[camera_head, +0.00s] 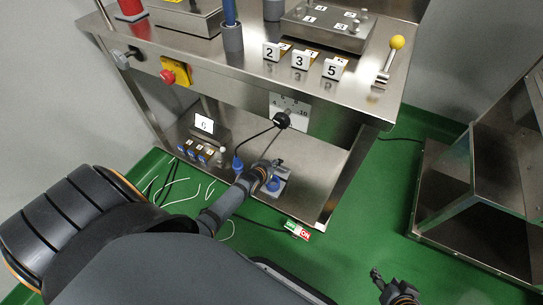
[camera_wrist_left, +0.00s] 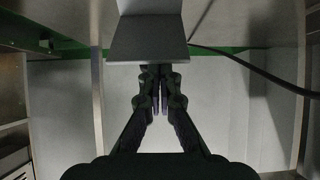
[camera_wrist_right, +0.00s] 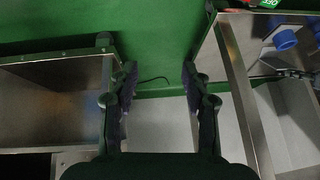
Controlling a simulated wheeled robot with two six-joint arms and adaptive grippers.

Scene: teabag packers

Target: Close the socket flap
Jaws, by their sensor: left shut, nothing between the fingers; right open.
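A grey socket box with a blue round part (camera_head: 274,184) stands on the lower shelf in the head view. Another blue part (camera_head: 237,164), perhaps a plug, is left of it with a dark cable. Blue round parts (camera_wrist_right: 285,40) also show in the right wrist view. My left gripper (camera_head: 268,172) is at the socket box, its fingers partly hidden. In the left wrist view it is shut and empty (camera_wrist_left: 160,92), just below a grey plate (camera_wrist_left: 148,38); I cannot tell whether that is the flap or whether they touch. My right gripper (camera_wrist_right: 158,80) is open and empty, away from the table.
The steel table (camera_head: 385,105) stands above the shelf (camera_head: 315,190).

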